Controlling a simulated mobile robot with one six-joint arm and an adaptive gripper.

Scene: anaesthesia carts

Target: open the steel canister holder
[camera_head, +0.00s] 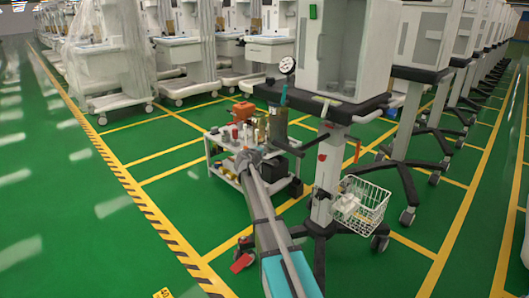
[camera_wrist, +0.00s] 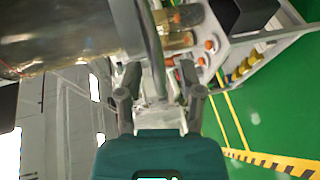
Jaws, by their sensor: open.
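The steel canister holder (camera_head: 278,124) shows in the head view as a metal cylinder beside the cart's post, under the dark worktop. In the wrist view a large shiny steel cylinder (camera_wrist: 70,35), which looks like the same holder, fills the upper left. A thin dark curved bar (camera_wrist: 153,48) runs along its right end, just beyond and between my fingers. My gripper (camera_wrist: 160,80) is open, its two fingers apart on either side of this bar. I cannot tell whether they touch it. In the head view my gripper (camera_head: 246,156) is small and partly lost against the trolley.
A low white trolley (camera_head: 222,170) with several bottles and an orange box (camera_head: 243,111) stands just behind my gripper. A wire basket (camera_head: 366,207) hangs on the cart's post at the right. Other carts stand behind. Green floor (camera_head: 60,215) is clear at the left.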

